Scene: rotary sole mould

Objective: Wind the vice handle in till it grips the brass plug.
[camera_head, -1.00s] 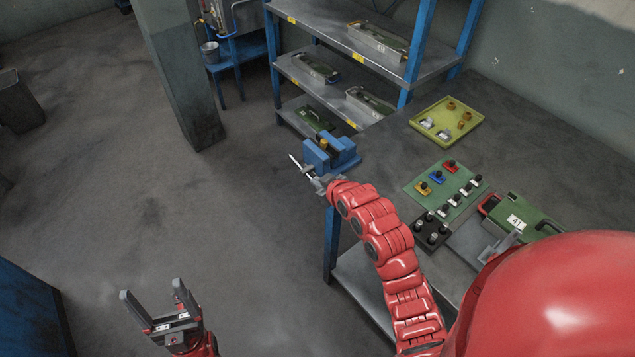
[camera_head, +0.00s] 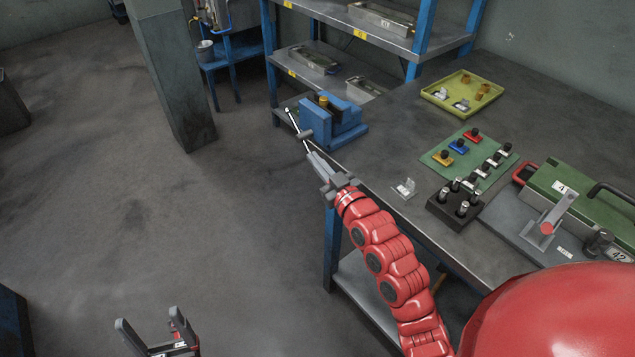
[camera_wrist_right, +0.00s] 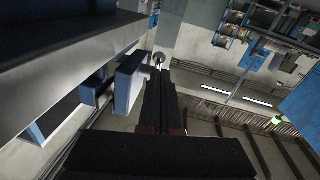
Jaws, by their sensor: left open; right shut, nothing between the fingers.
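The blue vice (camera_head: 345,128) stands at the table's far left corner. The brass plug (camera_head: 323,100) shows as a small yellow top between its jaws; whether the jaws touch it cannot be told. The thin vice handle (camera_head: 293,122) slants across the vice's left side, with a ball at its upper end. My right gripper (camera_head: 312,158) is shut and empty, its tips at the handle's lower end; contact is unclear. In the right wrist view its fingers (camera_wrist_right: 161,95) point at the handle's ball (camera_wrist_right: 159,57), beside a blue vice part (camera_wrist_right: 129,84). My left gripper (camera_head: 147,330) is open, low over the floor.
On the table are a yellow tray (camera_head: 435,96), a green board (camera_head: 432,160) with coloured pieces, a black block (camera_head: 440,212) and a green mould (camera_head: 570,185). A blue shelf rack (camera_head: 415,45) stands behind the vice.

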